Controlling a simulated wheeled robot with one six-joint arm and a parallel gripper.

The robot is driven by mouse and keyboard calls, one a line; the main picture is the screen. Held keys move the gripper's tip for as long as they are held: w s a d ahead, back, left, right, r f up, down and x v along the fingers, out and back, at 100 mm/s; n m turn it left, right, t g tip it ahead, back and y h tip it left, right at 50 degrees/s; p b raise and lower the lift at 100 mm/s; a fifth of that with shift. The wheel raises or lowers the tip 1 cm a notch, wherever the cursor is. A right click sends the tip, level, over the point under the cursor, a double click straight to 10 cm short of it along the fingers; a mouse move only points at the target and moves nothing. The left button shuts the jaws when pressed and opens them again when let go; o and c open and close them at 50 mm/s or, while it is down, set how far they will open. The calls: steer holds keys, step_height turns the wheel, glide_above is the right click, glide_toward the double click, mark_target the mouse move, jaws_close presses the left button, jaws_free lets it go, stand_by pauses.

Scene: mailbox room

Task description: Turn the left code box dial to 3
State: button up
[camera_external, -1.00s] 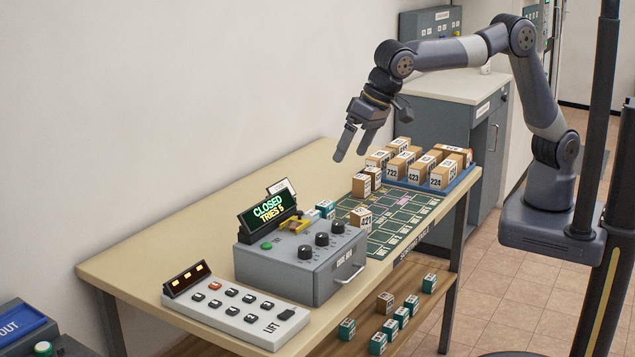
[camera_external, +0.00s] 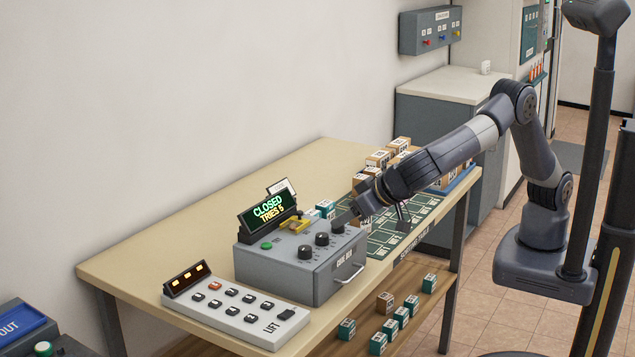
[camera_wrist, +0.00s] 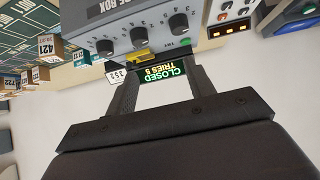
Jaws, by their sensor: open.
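The grey code box (camera_external: 290,275) stands on the table with three black dials along its top. The left dial (camera_external: 305,252) is nearest the green button; the middle dial (camera_external: 322,240) and right dial (camera_external: 338,226) follow. In the wrist view the box is inverted, so the left dial (camera_wrist: 178,22) shows at the right. Dial settings are too small to read. The display (camera_external: 267,211) reads CLOSED, TRIES 5. My gripper (camera_external: 345,218) is open and empty, beside the right end of the box, near the right dial. Contact cannot be told.
A keypad panel (camera_external: 235,317) lies left of the box. A yellow piece (camera_external: 294,224) sits behind the dials. Numbered parcels (camera_external: 378,158) and a green grid mat (camera_external: 405,228) are to the right, partly behind my arm. The table's left end (camera_external: 130,268) is clear.

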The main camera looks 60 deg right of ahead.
mark_target(308, 248)
steer(key=s+a+f+t+b, duration=0.2)
steer(key=a+f+t+b, duration=0.1)
steer(key=f+t+b, duration=0.15)
steer(key=shift+g+y, duration=0.3)
steer(key=shift+g, duration=0.05)
steer(key=p+x, duration=0.1)
steer(key=x, duration=0.4)
steer(key=p+x, duration=0.2)
steer(key=x, duration=0.4)
steer(key=shift+s+a+f, duration=0.15)
steer(key=shift+a+f, duration=0.05)
steer(key=c, duration=1)
steer(key=shift+o, duration=0.2)
